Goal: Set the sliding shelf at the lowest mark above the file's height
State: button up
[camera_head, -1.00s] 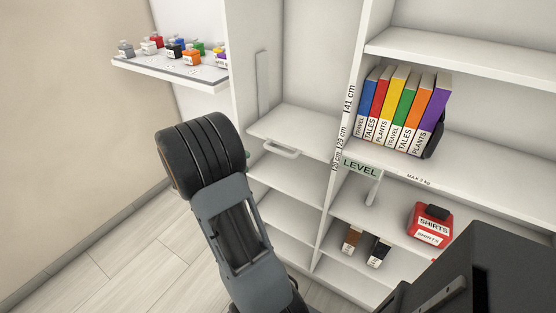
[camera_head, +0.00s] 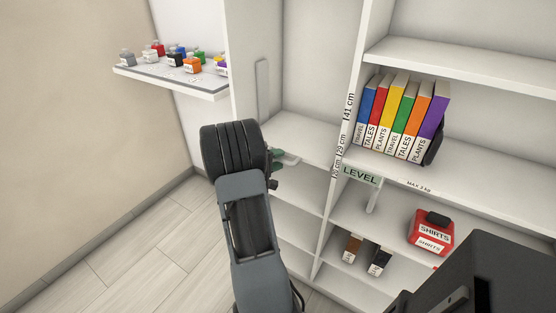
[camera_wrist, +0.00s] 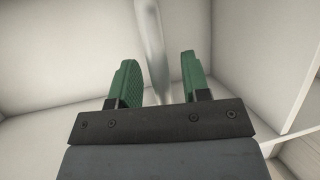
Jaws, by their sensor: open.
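The sliding shelf (camera_head: 300,136) is a white board in the left bay, with a pale bar handle (camera_head: 291,158) at its front. Its right end meets the upright near the 29 cm and 20 cm marks (camera_head: 338,158); I cannot tell which it matches. A 41 cm mark (camera_head: 348,107) is higher up. My gripper (camera_head: 280,157) is at the handle, its green fingers open. In the wrist view the handle bar (camera_wrist: 151,35) runs between the two fingers of my gripper (camera_wrist: 158,62), with gaps visible beside it. I cannot identify the file in these frames.
A green LEVEL sign (camera_head: 360,175) is by the upright. Coloured books (camera_head: 398,115) stand on the right bay's shelf, above a red SHIRTS container (camera_head: 431,232) and two small boxes. A wall shelf (camera_head: 190,83) with small bottles is at upper left. The floor (camera_head: 140,240) at left is clear.

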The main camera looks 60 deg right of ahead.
jog(key=shift+s+d+f, duration=0.1)
jog(key=shift+d, duration=0.15)
grip_shut()
dwell(0.3)
